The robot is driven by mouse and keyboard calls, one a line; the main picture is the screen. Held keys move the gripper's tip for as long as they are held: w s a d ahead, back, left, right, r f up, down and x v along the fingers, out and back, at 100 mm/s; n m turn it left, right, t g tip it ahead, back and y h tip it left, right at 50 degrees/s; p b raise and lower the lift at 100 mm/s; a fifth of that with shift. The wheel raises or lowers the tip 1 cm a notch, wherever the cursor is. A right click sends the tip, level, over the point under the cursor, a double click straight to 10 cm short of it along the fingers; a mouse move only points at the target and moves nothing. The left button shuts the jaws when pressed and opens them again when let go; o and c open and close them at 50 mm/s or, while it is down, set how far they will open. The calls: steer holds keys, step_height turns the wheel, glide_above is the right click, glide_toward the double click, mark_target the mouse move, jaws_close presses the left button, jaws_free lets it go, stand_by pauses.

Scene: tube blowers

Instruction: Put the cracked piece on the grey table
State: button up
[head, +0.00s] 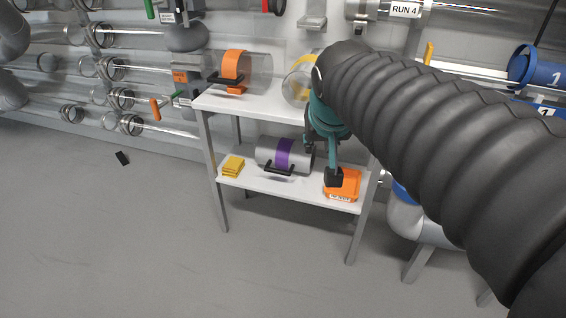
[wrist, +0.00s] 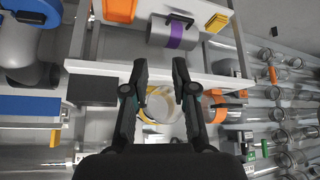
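My gripper (head: 320,160) points down at the shelf unit's front, its fingers spread apart; they also show in the wrist view (wrist: 160,70). A clear tube piece with a yellow band (head: 297,82) lies on the white top shelf, partly hidden by my arm. In the wrist view this yellow-banded piece (wrist: 160,105) shows between the fingers, with no visible contact. A clear tube piece with an orange band (head: 232,66) and black handle lies to its left. A grey cylinder with a purple band (head: 285,152) lies on the lower shelf. I cannot make out a crack on any piece.
The white shelf unit (head: 262,104) stands on grey legs; I cannot tell a separate grey table. Its lower shelf also holds a yellow block (head: 232,166) and an orange bin (head: 345,188). Pipes line the wall. The floor in front is mostly clear.

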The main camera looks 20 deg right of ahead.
steer(key=s+a+f+n+g+y, duration=0.1)
steer(key=s+a+f+n, duration=0.1)
steer(key=s+a+f, duration=0.3)
steer(key=s+f, duration=0.3)
steer(key=s, duration=0.3)
steer(key=shift+s+a+f+n+y, duration=0.2)
steer(key=shift+s+n+y, duration=0.1)
steer(key=shift+n+y, duration=0.1)
